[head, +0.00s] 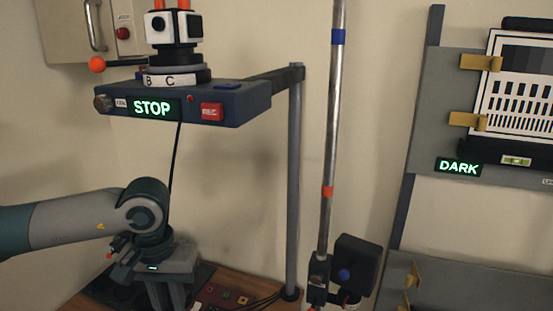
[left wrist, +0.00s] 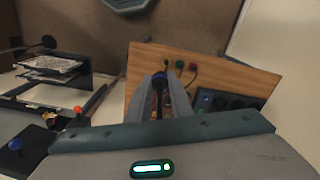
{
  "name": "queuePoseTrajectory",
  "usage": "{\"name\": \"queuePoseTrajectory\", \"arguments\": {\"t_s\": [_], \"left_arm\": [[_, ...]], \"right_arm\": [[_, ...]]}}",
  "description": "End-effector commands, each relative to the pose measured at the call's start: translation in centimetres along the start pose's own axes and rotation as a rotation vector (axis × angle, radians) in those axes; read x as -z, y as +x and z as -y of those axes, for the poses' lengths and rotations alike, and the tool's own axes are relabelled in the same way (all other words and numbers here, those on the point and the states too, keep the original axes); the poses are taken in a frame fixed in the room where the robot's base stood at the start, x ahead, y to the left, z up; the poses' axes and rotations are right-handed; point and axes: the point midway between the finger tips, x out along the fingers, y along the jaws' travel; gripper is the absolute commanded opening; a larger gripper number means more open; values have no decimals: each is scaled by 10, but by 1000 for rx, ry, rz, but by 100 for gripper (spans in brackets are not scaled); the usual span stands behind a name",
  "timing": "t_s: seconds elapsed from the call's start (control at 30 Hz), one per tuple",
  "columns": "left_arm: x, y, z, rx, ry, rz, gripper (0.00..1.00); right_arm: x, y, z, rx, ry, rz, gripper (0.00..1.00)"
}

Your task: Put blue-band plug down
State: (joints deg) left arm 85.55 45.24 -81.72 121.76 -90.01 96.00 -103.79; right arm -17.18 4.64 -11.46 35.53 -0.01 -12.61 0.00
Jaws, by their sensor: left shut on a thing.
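My left gripper (head: 167,298) comes in from the left in the head view, pointing down over the wooden board (head: 232,284). Its fingertips run off the bottom edge there. In the left wrist view, my left gripper (left wrist: 160,88) is shut on a small dark plug with a blue part (left wrist: 158,80), which I take to be the blue-band plug. The fingers hide most of it. The plug is over or at the wooden board (left wrist: 232,77); I cannot tell whether it touches. My right gripper is not in view.
A blue shelf (head: 245,98) with a STOP display overhangs the arm, on a grey post (head: 294,180). A silver pole (head: 333,130) and a black box (head: 356,264) stand to the right. A dark panel with round knobs (left wrist: 222,103) lies right of the gripper.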

Motion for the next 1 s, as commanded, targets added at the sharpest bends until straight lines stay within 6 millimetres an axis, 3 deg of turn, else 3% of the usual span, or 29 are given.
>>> {"name": "queuePoseTrajectory", "arguments": {"t_s": [0.07, 0.37, 0.8, 1.0], "left_arm": [[1, -1, 1, 0, -3, -2, 0], [0, 41, 0, 0, -2, 1, 0], [0, 122, 0, -1, -2, 1, 0], [0, 148, 0, -1, -2, 0, 0]], "right_arm": [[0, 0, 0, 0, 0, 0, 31], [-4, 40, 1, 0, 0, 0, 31], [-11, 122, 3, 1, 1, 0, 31], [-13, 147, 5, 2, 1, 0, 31]]}}
